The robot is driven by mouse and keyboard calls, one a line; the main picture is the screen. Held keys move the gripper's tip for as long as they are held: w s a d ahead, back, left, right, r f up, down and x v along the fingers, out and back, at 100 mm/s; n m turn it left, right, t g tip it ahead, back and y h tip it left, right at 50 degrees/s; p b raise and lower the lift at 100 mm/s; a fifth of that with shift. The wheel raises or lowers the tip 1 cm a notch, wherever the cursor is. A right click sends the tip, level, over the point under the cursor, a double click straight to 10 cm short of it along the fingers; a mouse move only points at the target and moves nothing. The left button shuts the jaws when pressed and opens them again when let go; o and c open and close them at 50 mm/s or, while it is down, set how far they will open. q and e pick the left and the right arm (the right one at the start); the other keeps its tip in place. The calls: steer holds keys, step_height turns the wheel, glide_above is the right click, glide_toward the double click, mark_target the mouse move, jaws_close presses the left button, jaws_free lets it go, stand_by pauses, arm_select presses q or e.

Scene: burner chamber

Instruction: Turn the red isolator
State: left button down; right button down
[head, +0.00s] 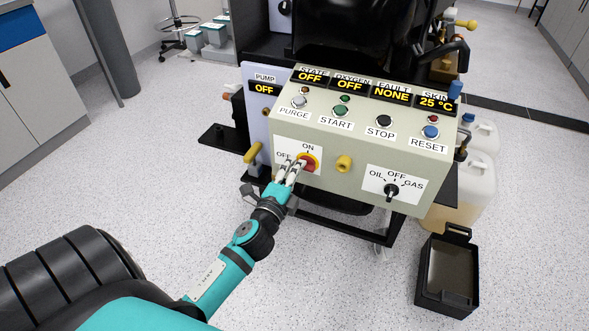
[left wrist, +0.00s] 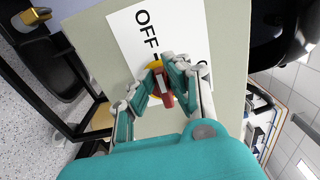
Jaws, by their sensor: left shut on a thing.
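The red isolator (head: 308,163) is a red rotary handle on a yellow disc, on the front of the beige control box. A white plate with OFF at its left and ON above surrounds it. My left gripper (head: 293,171) is at the isolator, its fingers on the handle. In the left wrist view the two fingers (left wrist: 163,83) close around the red handle (left wrist: 164,97), with yellow showing beside it. The fingers hide part of the handle, so its exact setting is hard to read. My right gripper is not in view.
The control box (head: 350,140) carries START, STOP, PURGE and RESET buttons. A yellow knob (head: 344,163) and an OIL/OFF/GAS selector (head: 391,190) sit right of the isolator. A yellow lever (head: 253,152) is at the left. A black bin (head: 447,275) stands on the floor.

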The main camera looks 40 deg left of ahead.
arm_select(q)
steer(key=shift+f, duration=0.1)
stand_by(0.4)
steer(key=c, duration=1.3)
jaws_free()
steer(key=shift+c, duration=0.2)
steer(key=v, duration=1.2)
